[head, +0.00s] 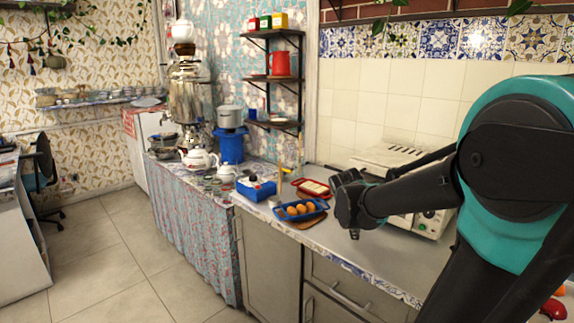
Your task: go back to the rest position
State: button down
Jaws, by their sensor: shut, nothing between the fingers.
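My gripper (346,200) is above the counter, right of the middle of the head view. It is shut and small in the picture, and I see nothing held in it. It shows close beside a blue basket of eggs (300,209); I cannot tell the gap in depth. My teal and black arm fills the right side and hides part of the counter. The samovar (187,95) stands at the back with a white teapot (183,32) on top.
A white toaster oven (398,165) stands partly behind my arm. A blue box (256,189), a white teapot (200,159) and a smaller one (227,173) stand on the counter (363,259). Wall shelves (272,77) are behind. The tiled floor (110,256) at left is clear.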

jog(key=s+a+f+m+y, duration=0.3)
jog(key=s+f+m, duration=0.8)
jog(key=s, duration=0.5)
jog(key=m, duration=0.2)
jog(key=shift+m+g, duration=0.3)
jog(key=shift+s, duration=0.1)
